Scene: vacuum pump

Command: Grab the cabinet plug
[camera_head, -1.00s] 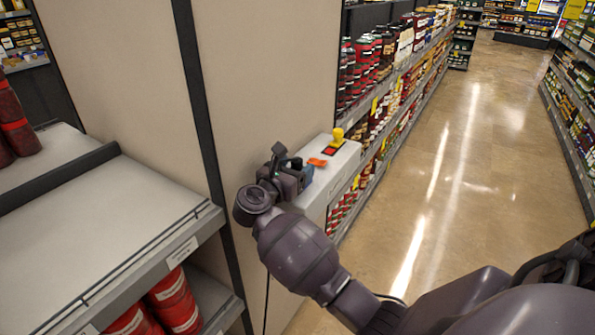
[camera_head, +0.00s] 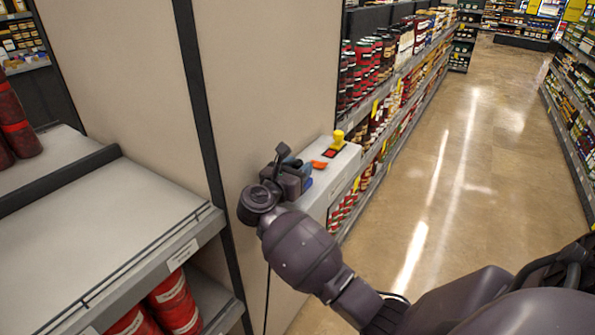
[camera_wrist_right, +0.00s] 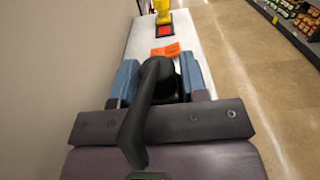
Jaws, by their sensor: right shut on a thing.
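The cabinet plug (camera_wrist_right: 160,80) is black, with a thick black cable bending back toward the camera in the right wrist view. My right gripper (camera_wrist_right: 161,78) is shut on it, with one blue finger on each side. In the head view my right gripper (camera_head: 303,174) is at the near end of the pale cabinet's top (camera_head: 345,158). The plug is mostly hidden there by the gripper and wrist. I cannot tell whether the plug touches the cabinet. My left gripper is not in view.
On the cabinet top are an orange tag (camera_head: 319,164), a red patch (camera_head: 330,153) and a yellow knob (camera_head: 338,139). A beige panel (camera_head: 270,80) stands close on the left. A grey shelf (camera_head: 110,220) is at the near left. The aisle floor (camera_head: 450,180) is clear.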

